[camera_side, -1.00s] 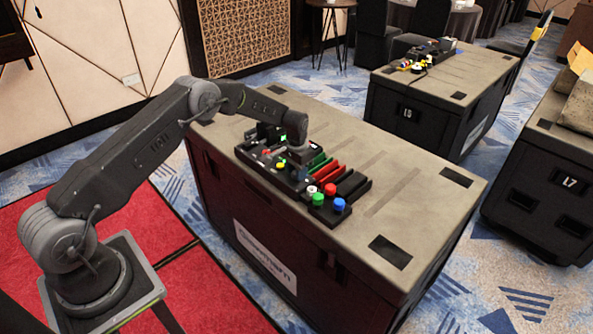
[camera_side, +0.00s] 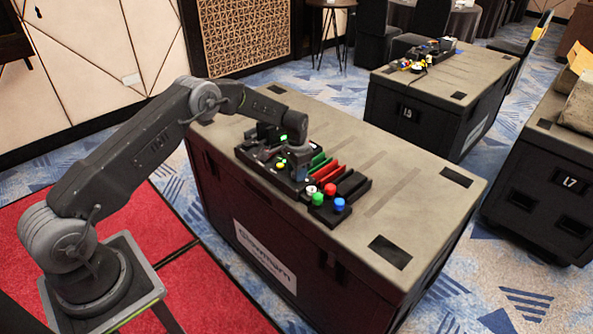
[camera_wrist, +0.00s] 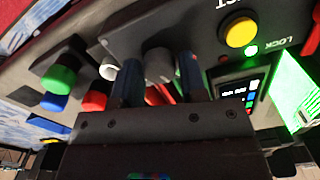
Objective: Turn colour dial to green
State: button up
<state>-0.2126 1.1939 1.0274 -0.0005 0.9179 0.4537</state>
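My gripper (camera_wrist: 159,72) points down at the black control panel (camera_side: 262,155). In the wrist view its two dark blue fingers stand on either side of a grey round knob, the dial (camera_wrist: 158,60). The knob nearly fills the gap, and whether the fingers press on it cannot be told. A panel face at the right edge glows bright green (camera_wrist: 296,100); a green glow also shows beside the gripper in the side view (camera_side: 284,137). The knob's pointer and any colour marks are hidden. In the side view my gripper hides the dial.
Green (camera_wrist: 59,78), red (camera_wrist: 95,96), white and blue buttons sit close to the left finger. A yellow button (camera_wrist: 239,33), a small lit green lamp and a small screen (camera_wrist: 238,96) lie on the right. The case top is clear at the right.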

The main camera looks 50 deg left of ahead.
jog(key=o, duration=0.3)
notch_tip(320, 180, up, 14)
jog(key=shift+f, duration=0.1)
dwell(0.5)
